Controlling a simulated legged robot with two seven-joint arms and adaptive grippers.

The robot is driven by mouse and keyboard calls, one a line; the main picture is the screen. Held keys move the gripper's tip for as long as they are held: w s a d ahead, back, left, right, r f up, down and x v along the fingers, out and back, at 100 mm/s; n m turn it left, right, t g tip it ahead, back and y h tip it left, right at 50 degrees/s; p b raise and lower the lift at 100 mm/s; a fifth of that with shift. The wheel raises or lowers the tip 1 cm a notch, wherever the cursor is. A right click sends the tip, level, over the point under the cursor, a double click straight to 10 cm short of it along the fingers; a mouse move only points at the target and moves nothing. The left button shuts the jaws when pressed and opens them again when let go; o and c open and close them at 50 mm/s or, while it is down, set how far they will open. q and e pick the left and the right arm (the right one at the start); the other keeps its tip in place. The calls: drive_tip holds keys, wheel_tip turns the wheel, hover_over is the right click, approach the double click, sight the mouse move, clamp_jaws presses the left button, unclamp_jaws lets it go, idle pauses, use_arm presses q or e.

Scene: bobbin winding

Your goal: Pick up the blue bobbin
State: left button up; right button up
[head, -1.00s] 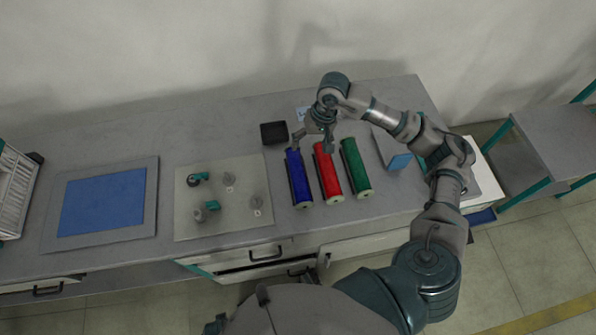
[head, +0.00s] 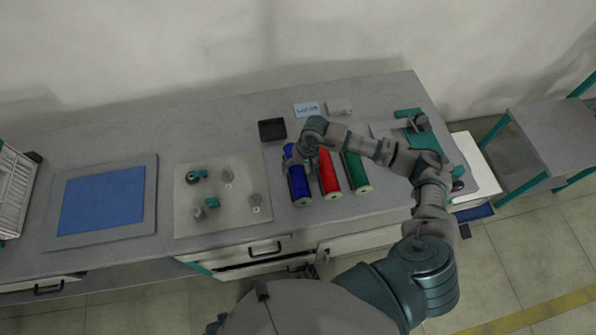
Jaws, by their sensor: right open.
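The blue bobbin (head: 299,185) lies on the table, leftmost of three parallel bobbins. The red bobbin (head: 328,179) lies to its right, and the green bobbin (head: 356,176) to the right of that. My right gripper (head: 298,164) is over the upper part of the blue bobbin, pointing down, and it is open. My wrist and forearm cover the far ends of the red and green bobbins. I cannot tell whether the fingers touch the blue bobbin. My left gripper is not in view.
A black box (head: 272,130) stands just behind the blue bobbin. A pale board (head: 218,222) with small fixtures lies to the left, and a blue panel (head: 102,201) farther left. A grey and teal device (head: 415,125) stands at the right. The table front by the bobbins is clear.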

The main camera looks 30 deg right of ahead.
drive_tip(key=shift+a, duration=0.45)
drive_tip(key=c, duration=1.4)
drive_tip(key=shift+d, duration=0.25)
